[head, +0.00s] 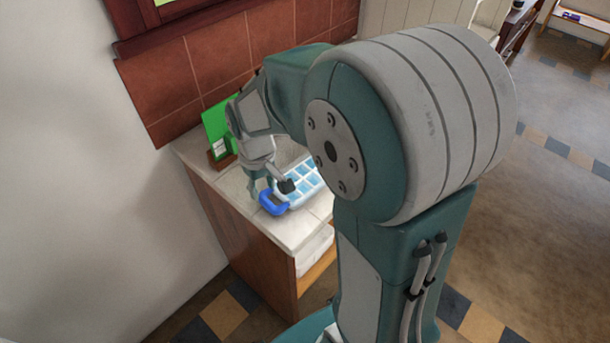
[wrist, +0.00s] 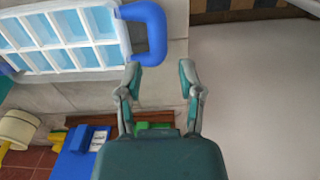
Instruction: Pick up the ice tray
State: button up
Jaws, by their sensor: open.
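The ice tray (head: 303,182) is white with light blue cells and a blue loop handle (head: 272,203) at its near left end. It lies flat on the light tiled counter. In the wrist view the tray (wrist: 65,38) is at the upper left, with its blue handle (wrist: 152,32) at its right end. My gripper (wrist: 160,72) is open and empty, its two fingertips apart just below the handle in that picture. In the head view my gripper (head: 270,185) is close to the handle end, and my arm hides part of the tray. I cannot tell whether a finger touches it.
A green board (head: 216,125) stands at the counter's back left, by the red-brown tiled wall (head: 205,65). A blue object (wrist: 72,155) and a white round thing (wrist: 18,128) show at the wrist view's lower left. A white wall (head: 90,150) borders the counter's left.

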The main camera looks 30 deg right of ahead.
aim_at(266, 200)
jog(key=f, duration=0.5)
jog(key=shift+d+f, duration=0.1)
jog(key=shift+d, duration=0.2)
jog(key=shift+a+f, duration=0.1)
jog(key=shift+f, duration=0.35)
jog(key=shift+a, duration=0.1)
jog(key=shift+a, duration=0.1)
jog(key=c, duration=0.5)
grip_shut()
